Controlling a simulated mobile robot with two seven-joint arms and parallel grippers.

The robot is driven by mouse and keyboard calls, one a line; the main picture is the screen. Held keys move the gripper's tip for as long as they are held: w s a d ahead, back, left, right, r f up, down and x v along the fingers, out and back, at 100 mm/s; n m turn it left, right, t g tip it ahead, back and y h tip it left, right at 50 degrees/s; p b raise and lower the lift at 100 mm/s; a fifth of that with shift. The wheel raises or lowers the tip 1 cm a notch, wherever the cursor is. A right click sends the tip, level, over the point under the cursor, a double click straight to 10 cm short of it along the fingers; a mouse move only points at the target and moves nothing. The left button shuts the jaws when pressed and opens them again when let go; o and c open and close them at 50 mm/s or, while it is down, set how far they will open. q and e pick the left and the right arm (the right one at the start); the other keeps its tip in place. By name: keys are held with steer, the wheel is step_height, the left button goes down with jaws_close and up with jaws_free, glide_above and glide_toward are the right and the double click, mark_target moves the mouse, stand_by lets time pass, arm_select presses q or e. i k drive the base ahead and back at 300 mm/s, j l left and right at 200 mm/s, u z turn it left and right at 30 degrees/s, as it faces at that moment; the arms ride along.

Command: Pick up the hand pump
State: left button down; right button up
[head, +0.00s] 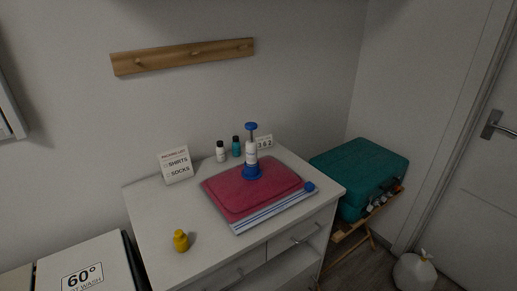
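The hand pump (251,153) has a blue top handle, a white body and a blue base. It stands upright on a folded dark red cloth or bag (239,190) on the white dresser top (152,205). Neither of my grippers shows in the head view.
A packing sign (176,165) and a yellow object (181,241) are also on the dresser. A teal suitcase (360,167) sits to the right.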

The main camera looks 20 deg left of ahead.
mark_target(251, 148)
steer(key=i+l, duration=0.6)
steer(key=i+l+u, duration=0.1)
steer(key=u, duration=1.15)
